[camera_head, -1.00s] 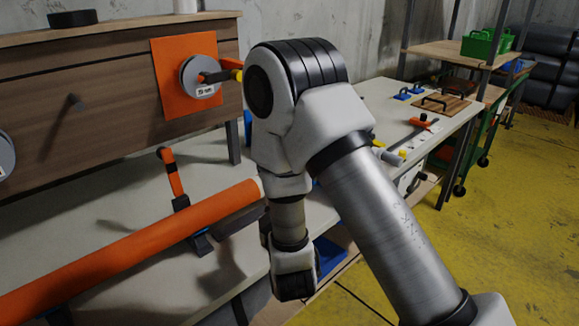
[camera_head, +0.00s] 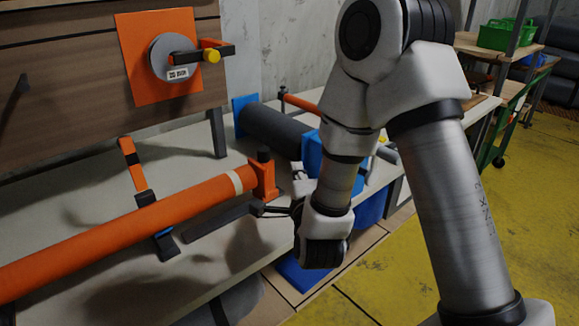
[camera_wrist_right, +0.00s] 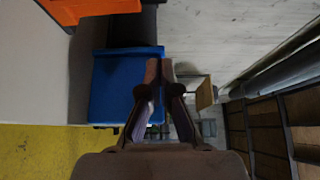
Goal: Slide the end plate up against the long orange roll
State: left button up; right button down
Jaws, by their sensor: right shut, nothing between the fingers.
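The long orange roll (camera_head: 130,225) lies along the bench, with a pale band near its right end. The end plate (camera_head: 264,178), an orange upright piece with a dark knob, stands at that end. It looks very close to the roll; I cannot tell whether they touch. My right gripper (camera_head: 257,209) is shut and empty, its thin dark fingers pointing left just below the end plate. Contact with the plate cannot be told. In the right wrist view the closed fingertips (camera_wrist_right: 166,65) are in front of a blue surface. My left gripper is not in view.
The roll rests on a dark-and-blue support (camera_head: 158,240) on the pale bench (camera_head: 60,190). A dark cylinder (camera_head: 270,130) with blue ends lies behind my right arm. A wooden panel (camera_head: 60,90) with an orange square plate (camera_head: 140,75) stands behind. Yellow floor lies right.

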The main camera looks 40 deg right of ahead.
aim_at(264, 173)
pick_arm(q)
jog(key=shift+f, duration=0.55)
pick_arm(e)
jog(key=w, duration=0.9)
jog(key=shift+d, duration=0.25)
jog(key=shift+f, duration=0.1)
